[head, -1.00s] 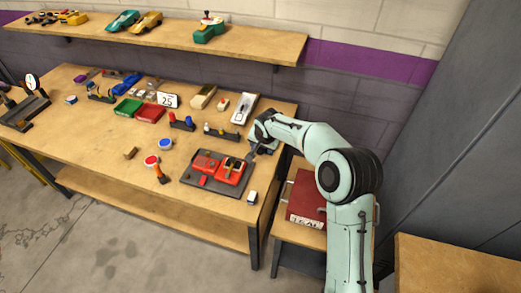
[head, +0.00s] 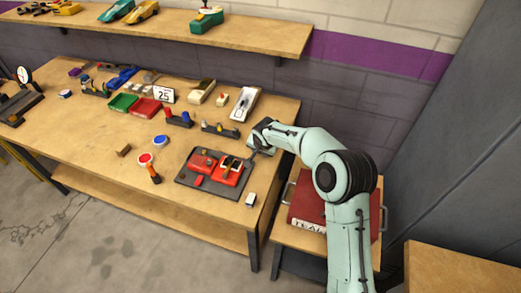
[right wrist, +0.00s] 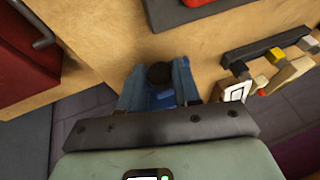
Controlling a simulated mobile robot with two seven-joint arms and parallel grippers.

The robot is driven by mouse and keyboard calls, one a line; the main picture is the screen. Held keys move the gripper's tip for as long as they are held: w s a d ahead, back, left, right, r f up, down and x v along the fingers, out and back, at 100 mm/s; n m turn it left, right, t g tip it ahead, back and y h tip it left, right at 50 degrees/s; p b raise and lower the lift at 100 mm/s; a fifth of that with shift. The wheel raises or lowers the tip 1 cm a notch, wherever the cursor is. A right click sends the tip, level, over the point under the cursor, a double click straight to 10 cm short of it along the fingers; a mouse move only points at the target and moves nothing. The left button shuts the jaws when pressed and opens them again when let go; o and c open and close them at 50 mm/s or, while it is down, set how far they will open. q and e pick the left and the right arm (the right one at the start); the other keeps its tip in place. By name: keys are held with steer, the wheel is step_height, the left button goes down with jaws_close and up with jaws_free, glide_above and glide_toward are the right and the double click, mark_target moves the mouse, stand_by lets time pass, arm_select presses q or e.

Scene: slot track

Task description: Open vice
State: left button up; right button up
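The red vice (head: 227,174) sits on a dark base plate (head: 187,181) near the right front of the workbench. An orange and black piece lies across its top. My right gripper (head: 253,153) is just right of the vice, low over the table's right edge. In the right wrist view, a dark round knob (right wrist: 160,73) and a blue part (right wrist: 160,98) sit between the two blue-grey fingers of my right gripper (right wrist: 158,80). I cannot tell whether the fingers press on the knob. My left gripper is not in view.
A small white block (head: 250,200) lies right of the base plate. A red button (head: 145,159), a blue button (head: 160,141) and an orange-handled tool (head: 154,174) lie to its left. A tool rack (head: 220,130) stands behind. A red toolbox (head: 307,205) is on a lower table at right.

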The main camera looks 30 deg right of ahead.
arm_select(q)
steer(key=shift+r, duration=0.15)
arm_select(e)
steer(key=shift+c, duration=0.4)
steer(key=shift+w+a+r+g+h+p, duration=0.2)
steer(key=shift+w+g+h+p, duration=0.05)
steer(key=shift+g+h+p, duration=0.4)
steer(key=g+h+p, duration=0.1)
steer(key=p, duration=0.1)
steer(key=n+g+h+p, duration=0.1)
steer(key=p, duration=0.1)
steer(key=shift+w+a+g, duration=0.15)
steer(key=shift+w+g, duration=0.15)
steer(key=shift+g, duration=0.05)
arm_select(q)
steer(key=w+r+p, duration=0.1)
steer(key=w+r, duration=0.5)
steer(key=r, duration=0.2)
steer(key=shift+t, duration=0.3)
arm_select(e)
steer(key=shift+f+g+h, duration=0.15)
steer(key=shift+g+h, duration=0.35)
steer(key=shift+h, duration=0.05)
steer(key=o, duration=1.1)
steer(key=shift+c, duration=0.2)
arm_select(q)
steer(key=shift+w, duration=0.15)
arm_select(e)
steer(key=v, duration=1.3)
steer(key=shift+s, duration=0.1)
